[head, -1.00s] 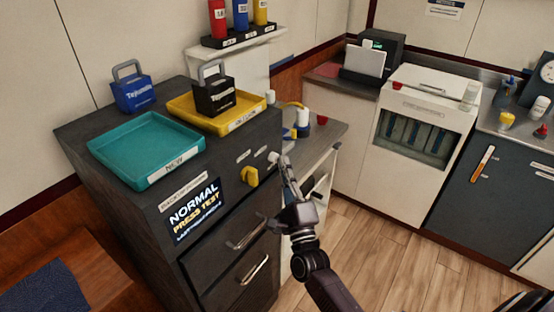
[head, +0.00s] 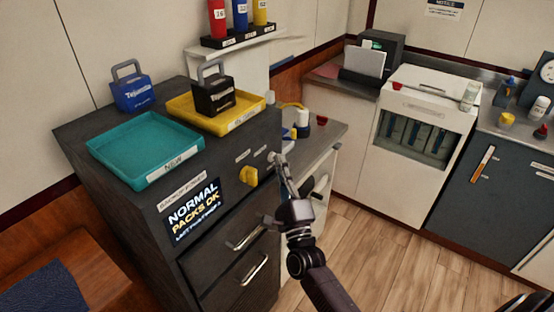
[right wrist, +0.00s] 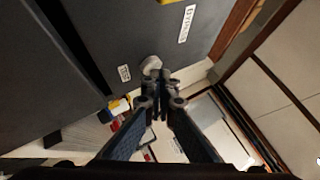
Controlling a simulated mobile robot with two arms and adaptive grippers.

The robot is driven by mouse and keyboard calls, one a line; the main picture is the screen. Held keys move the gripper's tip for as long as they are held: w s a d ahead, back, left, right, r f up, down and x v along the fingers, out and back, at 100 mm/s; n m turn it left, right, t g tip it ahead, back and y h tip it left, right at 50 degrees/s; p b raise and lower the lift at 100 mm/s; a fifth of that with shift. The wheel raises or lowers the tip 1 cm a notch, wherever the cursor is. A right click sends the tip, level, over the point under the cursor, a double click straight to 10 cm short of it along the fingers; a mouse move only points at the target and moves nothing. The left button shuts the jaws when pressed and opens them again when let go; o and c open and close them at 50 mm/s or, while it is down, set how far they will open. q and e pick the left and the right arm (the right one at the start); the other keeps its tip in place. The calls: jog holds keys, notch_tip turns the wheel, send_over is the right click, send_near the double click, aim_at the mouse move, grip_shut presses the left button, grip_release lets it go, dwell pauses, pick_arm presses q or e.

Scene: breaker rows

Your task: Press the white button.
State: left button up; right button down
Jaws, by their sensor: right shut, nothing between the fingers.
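The white button (head: 271,156) is a small round knob on the front of the dark cabinet, right of a yellow knob (head: 249,176). In the right wrist view the white button (right wrist: 150,64) shows just beyond my fingertips, partly covered by them. My right gripper (head: 280,161) is shut and empty, its tips at the button; it also shows in the right wrist view (right wrist: 158,80). The tips look to be touching the button or very close; I cannot tell which. The cabinet's display (head: 195,210) reads "NORMAL PACKS OK". My left gripper is not in view.
On the cabinet top (head: 82,132) are a teal tray (head: 110,160), a yellow tray (head: 187,108) with a black pack (head: 214,98), and a blue pack (head: 133,94). Drawer handles (head: 254,269) stick out below. The wood floor (head: 390,255) to the right is clear.

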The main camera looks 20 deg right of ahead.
jog(key=shift+a, duration=0.1)
dwell(0.4)
jog(key=shift+s+d+p, duration=0.2)
jog(key=shift+s+d, duration=0.1)
jog(key=shift+s, duration=0.2)
jog(key=shift+s+d+p, duration=0.15)
jog(key=shift+s+d, duration=0.1)
jog(key=shift+s, duration=0.25)
jog(key=shift+s+d, duration=0.1)
jog(key=shift+s+d+p, duration=0.15)
jog(key=shift+s+d, duration=0.25)
jog(key=shift+s, duration=0.3)
jog(key=shift+s+d+p, duration=0.15)
jog(key=shift+s+d, duration=0.25)
jog(key=shift+s, duration=0.3)
jog(key=shift+s+d+p, duration=0.15)
jog(key=shift+s+d, duration=0.25)
jog(key=shift+s, duration=0.3)
